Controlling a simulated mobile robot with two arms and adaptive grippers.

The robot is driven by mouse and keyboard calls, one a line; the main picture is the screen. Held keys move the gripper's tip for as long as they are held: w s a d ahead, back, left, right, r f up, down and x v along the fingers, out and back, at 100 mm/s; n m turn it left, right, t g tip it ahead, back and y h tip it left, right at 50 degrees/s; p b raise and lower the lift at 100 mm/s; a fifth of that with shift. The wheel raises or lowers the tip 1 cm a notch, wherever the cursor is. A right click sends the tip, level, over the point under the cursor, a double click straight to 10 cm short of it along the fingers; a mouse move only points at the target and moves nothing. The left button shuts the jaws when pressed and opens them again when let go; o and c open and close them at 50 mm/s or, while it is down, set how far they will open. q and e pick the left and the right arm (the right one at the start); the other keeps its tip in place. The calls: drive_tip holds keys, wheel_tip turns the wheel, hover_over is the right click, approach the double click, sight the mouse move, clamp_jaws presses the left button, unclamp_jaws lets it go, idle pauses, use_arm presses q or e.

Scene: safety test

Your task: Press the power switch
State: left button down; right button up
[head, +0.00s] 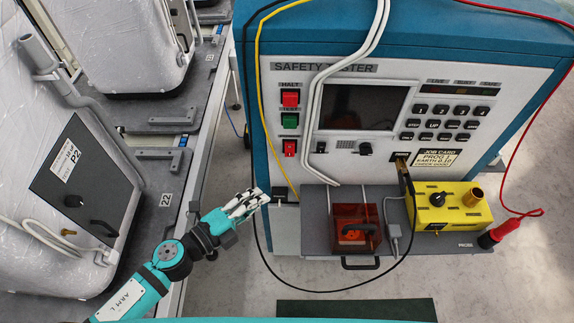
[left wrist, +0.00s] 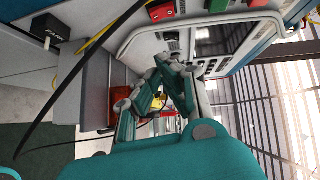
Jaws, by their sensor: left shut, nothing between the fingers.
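The safety tester (head: 395,75) is a white panel in a blue housing. On its left side are a red HALT button (head: 290,98), a green button (head: 290,121) and a small red rocker switch (head: 290,148), which looks like the power switch. In the left wrist view the red switch (left wrist: 161,12) shows at the top edge, beside the green button (left wrist: 218,5). My left gripper (head: 260,196) is shut and empty, below and left of the switch and apart from it. Its closed fingers show in the left wrist view (left wrist: 168,70). My right gripper is not in view.
Yellow, black and white cables hang across the panel front near my gripper. White-wrapped machines (head: 60,130) stand at left.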

sight(290, 150)
use_arm(q)
drive_tip(key=w+a+p+x, duration=0.2)
drive_tip(key=x, duration=1)
drive_tip(key=shift+w+d+f, duration=0.15)
drive_tip(key=shift+w+d, duration=0.1)
drive_tip(key=b, duration=0.3)
drive_tip(key=shift+w+f+m+t+h, duration=0.2)
drive_tip(key=shift+w+m+t+h, duration=0.1)
drive_tip(key=shift+w, duration=0.05)
